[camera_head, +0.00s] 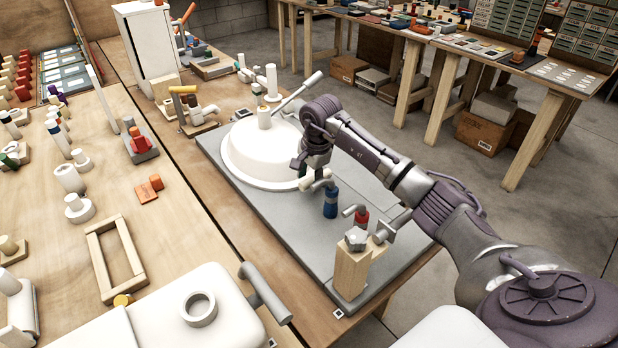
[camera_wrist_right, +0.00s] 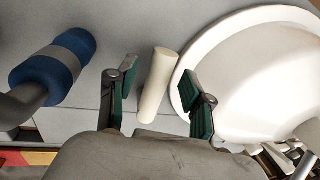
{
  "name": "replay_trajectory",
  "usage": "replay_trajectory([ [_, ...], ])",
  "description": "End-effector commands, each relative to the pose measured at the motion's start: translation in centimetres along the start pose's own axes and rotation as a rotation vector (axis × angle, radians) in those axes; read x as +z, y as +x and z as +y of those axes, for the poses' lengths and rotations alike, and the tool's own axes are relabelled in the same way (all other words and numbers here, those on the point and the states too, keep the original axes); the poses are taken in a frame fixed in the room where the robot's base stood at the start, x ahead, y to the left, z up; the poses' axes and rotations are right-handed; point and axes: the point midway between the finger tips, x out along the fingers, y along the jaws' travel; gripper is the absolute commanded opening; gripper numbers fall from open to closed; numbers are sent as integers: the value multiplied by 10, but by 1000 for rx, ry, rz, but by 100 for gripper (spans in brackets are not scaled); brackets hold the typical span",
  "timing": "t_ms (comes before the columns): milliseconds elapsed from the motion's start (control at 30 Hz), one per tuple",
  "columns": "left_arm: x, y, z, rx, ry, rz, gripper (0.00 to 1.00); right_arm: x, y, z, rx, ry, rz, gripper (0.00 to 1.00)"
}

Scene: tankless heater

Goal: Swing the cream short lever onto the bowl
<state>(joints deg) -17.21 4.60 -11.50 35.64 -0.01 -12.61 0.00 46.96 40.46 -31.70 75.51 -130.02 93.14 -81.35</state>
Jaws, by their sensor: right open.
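The cream short lever (camera_head: 322,181) is a small pale bar beside the right edge of the white bowl (camera_head: 240,160). In the right wrist view the lever (camera_wrist_right: 157,88) stands between my two green-padded fingers, with a gap on each side. The bowl (camera_wrist_right: 245,75) fills the right of that view, close to the right finger. My right gripper (camera_head: 309,172) is open around the lever and partly hides it in the head view. In the wrist view my right gripper (camera_wrist_right: 159,80) shows both fingers apart. My left gripper is out of view.
A blue-banded handle (camera_head: 331,203) stands just in front of the lever, with a red one (camera_head: 361,218) and a wooden block (camera_head: 350,272) nearer. A grey lever (camera_head: 298,92) rises behind the bowl. The grey board (camera_head: 285,225) is clear left of the handles.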

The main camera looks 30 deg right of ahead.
Motion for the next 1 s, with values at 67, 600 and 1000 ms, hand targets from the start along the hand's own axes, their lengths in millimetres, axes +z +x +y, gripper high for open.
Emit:
replay_trajectory([
  [67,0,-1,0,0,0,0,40,0,4,0,1,0,-1,51],
  [600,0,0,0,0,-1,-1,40,0,6,0,1,0,0,11],
  [1000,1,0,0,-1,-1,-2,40,0,6,0,0,1,0,0],
])
